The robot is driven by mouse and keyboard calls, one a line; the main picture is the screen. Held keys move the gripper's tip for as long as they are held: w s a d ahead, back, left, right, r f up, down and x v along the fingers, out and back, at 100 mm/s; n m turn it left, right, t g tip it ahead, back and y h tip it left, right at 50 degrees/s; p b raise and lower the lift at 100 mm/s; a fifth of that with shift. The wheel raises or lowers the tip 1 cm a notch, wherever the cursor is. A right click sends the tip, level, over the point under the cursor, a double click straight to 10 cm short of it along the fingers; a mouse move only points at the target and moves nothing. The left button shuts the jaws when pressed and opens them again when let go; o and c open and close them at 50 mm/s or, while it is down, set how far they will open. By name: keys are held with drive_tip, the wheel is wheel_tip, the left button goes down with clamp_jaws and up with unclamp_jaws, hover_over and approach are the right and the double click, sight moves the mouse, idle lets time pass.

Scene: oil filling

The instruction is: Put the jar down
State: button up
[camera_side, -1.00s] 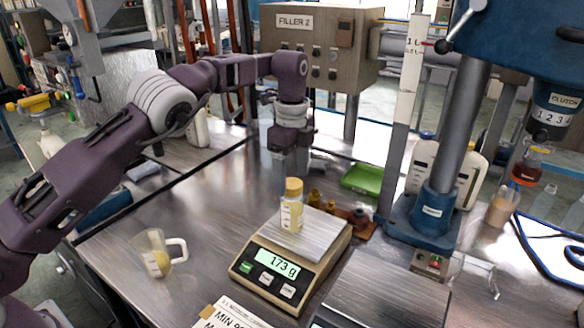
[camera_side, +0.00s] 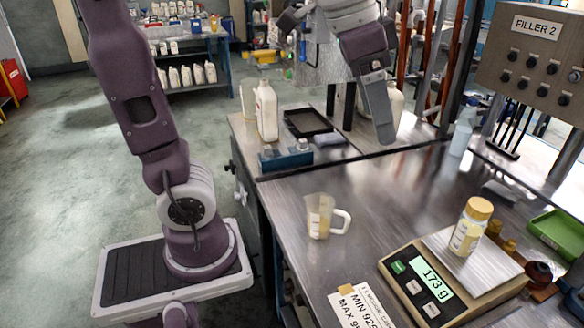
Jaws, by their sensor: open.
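The jar (camera_side: 467,232) is clear with a yellow lid and yellowish contents. It stands upright on the steel plate of the scale (camera_side: 395,262), whose display reads 173 g. My gripper (camera_side: 381,128) is at the upper middle of the view, well up and to the left of the jar, apart from it. I see it nearly side-on, with a long finger pointing down. It is open, with nothing visible in it.
A measuring jug (camera_side: 318,215) with a white handle stands left of the scale. A MIN/MAX label (camera_side: 360,308) lies in front. A green tray (camera_side: 556,232) is at right. A white bottle (camera_side: 266,112) and black tray (camera_side: 307,122) stand behind. The middle bench is clear.

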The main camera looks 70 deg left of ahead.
drive_tip(key=s+f+n, duration=0.2)
drive_tip(key=s+f, duration=0.1)
drive_tip(key=s, duration=0.3)
drive_tip(key=s+f+n+t+y, duration=0.1)
drive_tip(key=s+f+n, duration=0.1)
drive_tip(key=s+f, duration=0.2)
drive_tip(key=s, duration=0.3)
drive_tip(key=shift+s+f+t, duration=0.2)
drive_tip(key=shift+f+t, duration=0.05)
drive_tip(key=shift+t, duration=0.05)
drive_tip(key=shift+a, duration=0.1)
idle(3.1)
